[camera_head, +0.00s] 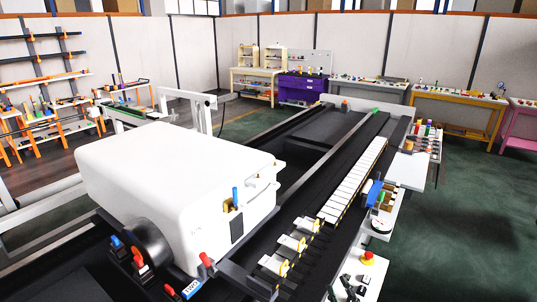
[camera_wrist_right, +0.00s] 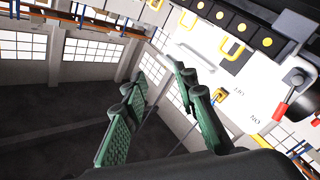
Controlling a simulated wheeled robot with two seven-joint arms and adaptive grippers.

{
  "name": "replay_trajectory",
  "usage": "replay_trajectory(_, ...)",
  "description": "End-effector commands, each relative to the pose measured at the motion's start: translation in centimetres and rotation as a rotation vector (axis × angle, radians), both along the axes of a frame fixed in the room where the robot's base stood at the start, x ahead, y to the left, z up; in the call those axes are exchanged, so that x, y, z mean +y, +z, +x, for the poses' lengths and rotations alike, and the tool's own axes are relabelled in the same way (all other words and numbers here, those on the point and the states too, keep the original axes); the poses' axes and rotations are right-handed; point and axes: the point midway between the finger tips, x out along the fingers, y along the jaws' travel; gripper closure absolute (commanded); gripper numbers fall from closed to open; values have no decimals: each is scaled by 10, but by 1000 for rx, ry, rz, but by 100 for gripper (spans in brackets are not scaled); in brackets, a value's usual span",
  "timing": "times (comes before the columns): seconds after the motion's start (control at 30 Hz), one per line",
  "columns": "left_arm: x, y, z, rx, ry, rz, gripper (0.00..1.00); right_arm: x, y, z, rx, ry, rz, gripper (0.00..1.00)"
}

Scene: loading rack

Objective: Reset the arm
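My right gripper (camera_wrist_right: 158,68) shows in the right wrist view as two green ridged fingers with a clear gap between the tips. It is open, and nothing is between the fingers. My left gripper is not in the head view.
A large white rounded housing (camera_head: 165,170) stands on the dark loading rack (camera_head: 345,130). Workbenches line the far wall. Green floor at right is clear.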

Motion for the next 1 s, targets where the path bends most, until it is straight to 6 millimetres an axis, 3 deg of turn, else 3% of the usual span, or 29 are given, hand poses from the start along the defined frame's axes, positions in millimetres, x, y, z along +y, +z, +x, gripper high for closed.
replay_trajectory(0.03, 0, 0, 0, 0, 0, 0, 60, -23, -29, -8, 92, -61, 44, 73)
replay_trajectory(0.17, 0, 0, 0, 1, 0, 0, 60, -73, -104, -38, 332, -206, 143, 73)
replay_trajectory(0.27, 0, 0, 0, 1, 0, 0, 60, -103, -159, -75, 517, -305, 212, 73)
replay_trajectory(0.4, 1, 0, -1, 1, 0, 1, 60, -132, -227, -142, 767, -428, 297, 73)
replay_trajectory(0.6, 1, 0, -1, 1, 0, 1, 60, -146, -281, -223, 1019, -534, 373, 73)
replay_trajectory(0.9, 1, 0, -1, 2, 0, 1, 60, -148, -319, -316, 1278, -628, 445, 73)
replay_trajectory(0.97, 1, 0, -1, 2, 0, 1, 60, -148, -324, -334, 1325, -644, 457, 73)
replay_trajectory(1.0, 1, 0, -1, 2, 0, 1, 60, -147, -334, -333, 1336, -642, 457, 73)
